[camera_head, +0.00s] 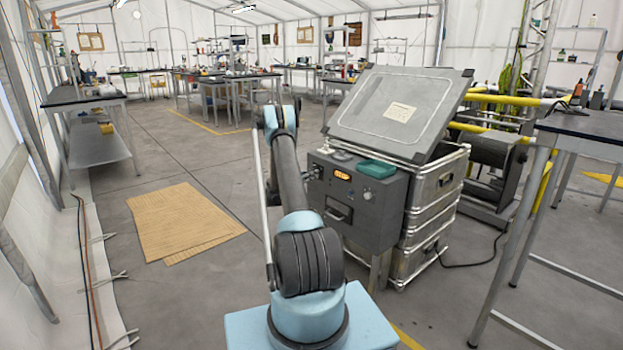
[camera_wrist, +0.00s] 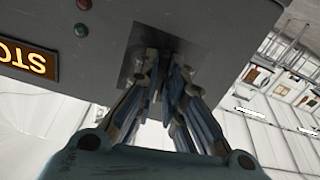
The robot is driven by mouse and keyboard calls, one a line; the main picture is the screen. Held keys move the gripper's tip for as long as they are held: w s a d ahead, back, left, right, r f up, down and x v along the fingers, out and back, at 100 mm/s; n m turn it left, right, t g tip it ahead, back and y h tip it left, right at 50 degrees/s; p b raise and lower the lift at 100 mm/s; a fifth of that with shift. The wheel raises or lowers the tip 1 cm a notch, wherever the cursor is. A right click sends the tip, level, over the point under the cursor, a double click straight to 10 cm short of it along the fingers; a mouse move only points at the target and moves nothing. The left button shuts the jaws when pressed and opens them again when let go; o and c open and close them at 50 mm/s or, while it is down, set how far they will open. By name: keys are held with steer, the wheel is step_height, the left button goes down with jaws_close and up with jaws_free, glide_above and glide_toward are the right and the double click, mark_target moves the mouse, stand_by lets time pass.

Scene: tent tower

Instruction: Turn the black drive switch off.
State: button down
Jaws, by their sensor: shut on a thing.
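In the wrist view, my gripper (camera_wrist: 163,65) reaches up to a grey plate (camera_wrist: 203,62) on the dark control box (camera_wrist: 225,20). Its fingers are close together at the plate and shut on the black drive switch. The switch is almost wholly hidden between the fingers, so I cannot tell its position. In the head view, the control box (camera_head: 352,222) stands in front of the stacked metal cases. My gripper cannot be made out clearly there.
An amber STOP display (camera_wrist: 27,58), a red light (camera_wrist: 84,4) and a green light (camera_wrist: 81,30) are beside my gripper. A teal item (camera_head: 378,168) lies on the box. Metal cases (camera_head: 432,205) stand behind it. Open floor with a tan mat (camera_head: 180,222) lies left.

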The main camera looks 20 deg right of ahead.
steer(key=shift+s+d+n, duration=0.1)
steer(key=shift+d+n, duration=0.05)
steer(key=shift+n, duration=3.55)
steer(key=c, duration=1.7)
jaws_free()
steer(key=v, duration=1.2)
steer(key=shift+r, duration=0.15)
